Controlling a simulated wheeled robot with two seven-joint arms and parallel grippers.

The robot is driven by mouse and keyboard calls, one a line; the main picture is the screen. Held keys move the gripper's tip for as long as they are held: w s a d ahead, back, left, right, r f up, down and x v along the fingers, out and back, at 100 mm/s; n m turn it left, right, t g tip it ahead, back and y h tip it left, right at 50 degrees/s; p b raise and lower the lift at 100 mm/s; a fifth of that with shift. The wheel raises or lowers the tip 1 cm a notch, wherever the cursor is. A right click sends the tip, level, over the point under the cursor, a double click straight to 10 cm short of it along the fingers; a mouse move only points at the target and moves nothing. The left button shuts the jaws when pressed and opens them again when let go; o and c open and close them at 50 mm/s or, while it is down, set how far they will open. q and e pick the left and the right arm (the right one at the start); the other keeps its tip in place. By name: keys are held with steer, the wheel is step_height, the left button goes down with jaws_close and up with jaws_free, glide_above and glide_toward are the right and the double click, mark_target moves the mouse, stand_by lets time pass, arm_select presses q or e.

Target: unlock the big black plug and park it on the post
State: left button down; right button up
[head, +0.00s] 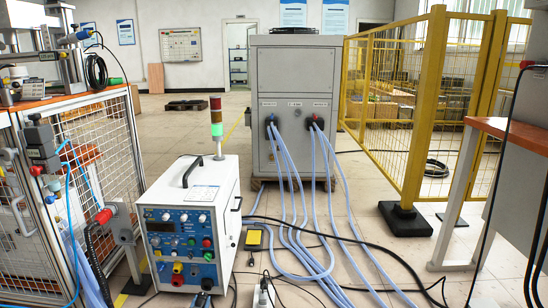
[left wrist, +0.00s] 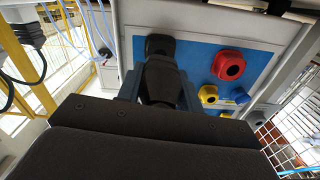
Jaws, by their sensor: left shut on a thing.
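The big black plug (left wrist: 160,82) is at the blue front panel (left wrist: 199,56) of the white heater unit, its far end at a black socket (left wrist: 160,45). My left gripper (left wrist: 160,94) is shut around the plug's body, with a finger on each side. In the head view the plug (head: 207,284) is a small dark shape low on the panel, and my left gripper (head: 203,299) only just shows at the bottom edge. I cannot tell the state of the lock. My right gripper is not in view.
The white heater unit (head: 215,180) carries a signal lamp. Hoses (head: 300,210) and cables run behind it to a grey cabinet (head: 295,95). A wire-mesh bench (head: 100,140) stands at the left, a yellow fence (head: 400,110) at the right. Red and yellow controls sit beside the plug.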

arm_select(q)
steer(key=shift+s+p, duration=0.45)
steer(key=shift+s, duration=0.25)
steer(key=shift+s, duration=0.2)
steer(key=shift+a, duration=0.1)
